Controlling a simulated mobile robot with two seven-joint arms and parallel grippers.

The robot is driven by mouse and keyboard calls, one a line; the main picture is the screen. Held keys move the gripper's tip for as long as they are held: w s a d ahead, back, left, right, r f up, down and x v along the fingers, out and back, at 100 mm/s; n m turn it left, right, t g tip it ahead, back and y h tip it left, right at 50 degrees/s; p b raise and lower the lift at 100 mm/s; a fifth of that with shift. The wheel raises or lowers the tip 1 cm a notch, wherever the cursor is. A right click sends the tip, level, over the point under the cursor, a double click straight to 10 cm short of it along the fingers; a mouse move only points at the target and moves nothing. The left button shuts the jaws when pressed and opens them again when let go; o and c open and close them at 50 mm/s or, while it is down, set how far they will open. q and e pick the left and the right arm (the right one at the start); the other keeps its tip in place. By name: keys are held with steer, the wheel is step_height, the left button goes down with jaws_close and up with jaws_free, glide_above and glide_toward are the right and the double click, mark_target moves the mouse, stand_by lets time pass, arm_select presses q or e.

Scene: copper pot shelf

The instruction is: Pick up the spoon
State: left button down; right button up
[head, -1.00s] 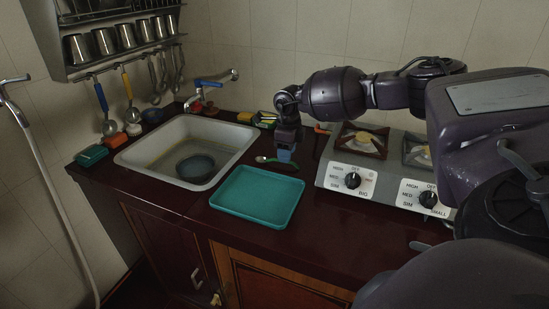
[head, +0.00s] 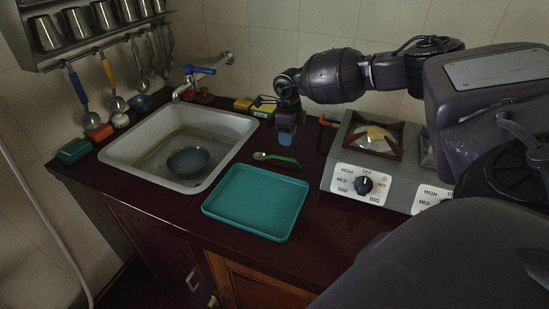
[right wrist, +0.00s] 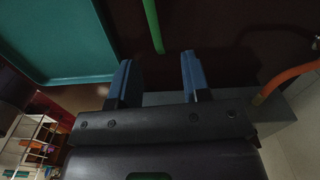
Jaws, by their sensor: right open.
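The spoon (head: 284,160) lies on the dark red counter just behind the teal tray. It has a green handle to the right and a metal bowl to the left. My right gripper (head: 287,140) hangs above the counter, and its tips appear just behind the spoon, apart from it. In the right wrist view my right gripper (right wrist: 156,68) is open with nothing between its blue fingers. The spoon's green handle (right wrist: 153,26) shows beyond the fingertips, roughly in line with the gap; its bowl is not visible there. My left gripper is not in view.
The teal tray (head: 257,232) lies in front of the spoon. A sink (head: 112,151) with a bowl (head: 188,162) is to the left. A gas stove (head: 345,152) stands close to the right. Sponges (head: 263,106) lie behind, near the wall.

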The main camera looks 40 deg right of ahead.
mark_target(285, 158)
step_height(285, 158, down, 3)
steer(key=shift+f, duration=0.1)
steer(key=shift+a+f, duration=0.15)
steer(key=shift+f, duration=0.25)
steer(key=f, duration=0.4)
steer(key=shift+a+f, duration=0.2)
steer(key=shift+a, duration=0.05)
steer(key=shift+c, duration=0.2)
jaws_close()
